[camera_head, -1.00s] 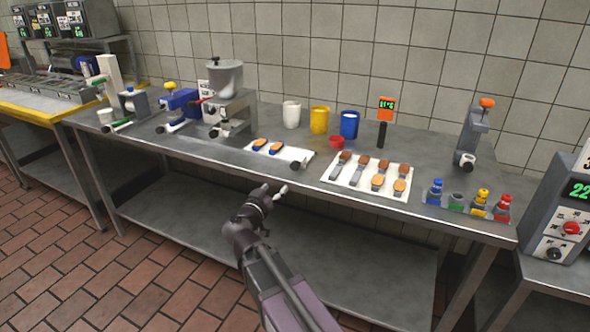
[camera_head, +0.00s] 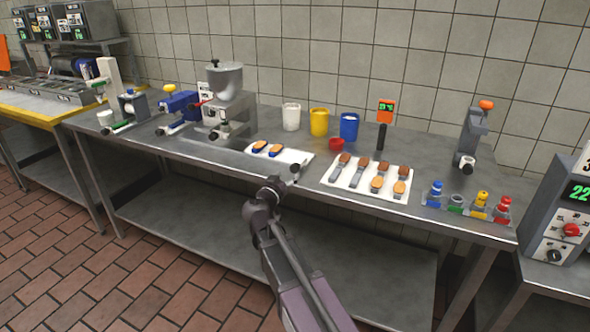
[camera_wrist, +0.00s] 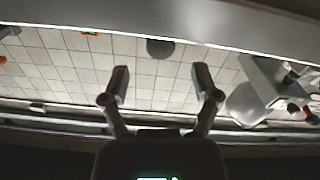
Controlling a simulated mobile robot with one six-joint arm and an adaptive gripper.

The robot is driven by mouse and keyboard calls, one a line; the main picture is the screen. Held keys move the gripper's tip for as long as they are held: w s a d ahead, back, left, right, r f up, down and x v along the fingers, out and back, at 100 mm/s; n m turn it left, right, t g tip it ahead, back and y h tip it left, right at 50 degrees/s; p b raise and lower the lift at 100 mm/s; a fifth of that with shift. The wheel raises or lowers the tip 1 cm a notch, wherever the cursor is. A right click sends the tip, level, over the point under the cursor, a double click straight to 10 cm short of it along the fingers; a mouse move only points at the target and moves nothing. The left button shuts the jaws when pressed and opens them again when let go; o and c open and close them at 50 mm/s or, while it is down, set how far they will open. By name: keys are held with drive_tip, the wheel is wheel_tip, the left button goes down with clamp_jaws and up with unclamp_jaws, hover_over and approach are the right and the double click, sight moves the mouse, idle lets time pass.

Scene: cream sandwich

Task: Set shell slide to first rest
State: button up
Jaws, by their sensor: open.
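A white plate (camera_head: 258,149) with two brown-topped blue shells lies near the table's front edge in the head view. A dark round knob (camera_head: 295,168) stands at its front right; I take this to be the shell slide, but no label shows. My gripper (camera_head: 274,184) is just in front of the table edge, left of and below the knob in the picture; its fingers are mostly hidden there. In the wrist view my gripper (camera_wrist: 160,78) is open and empty. A grey round shape (camera_wrist: 159,48), probably the knob, shows beyond and between the fingertips, apart from them.
A white tray (camera_head: 336,181) with several brown-topped pieces lies to the right. A hopper machine (camera_head: 228,95) stands to the left. White, yellow and blue cups (camera_head: 349,126) and a red bowl (camera_head: 336,144) stand behind. Colored knobs (camera_head: 479,199) are at the right.

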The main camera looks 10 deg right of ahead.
sight(293, 169)
drive_tip(key=shift+x, duration=2.6)
clamp_jaws()
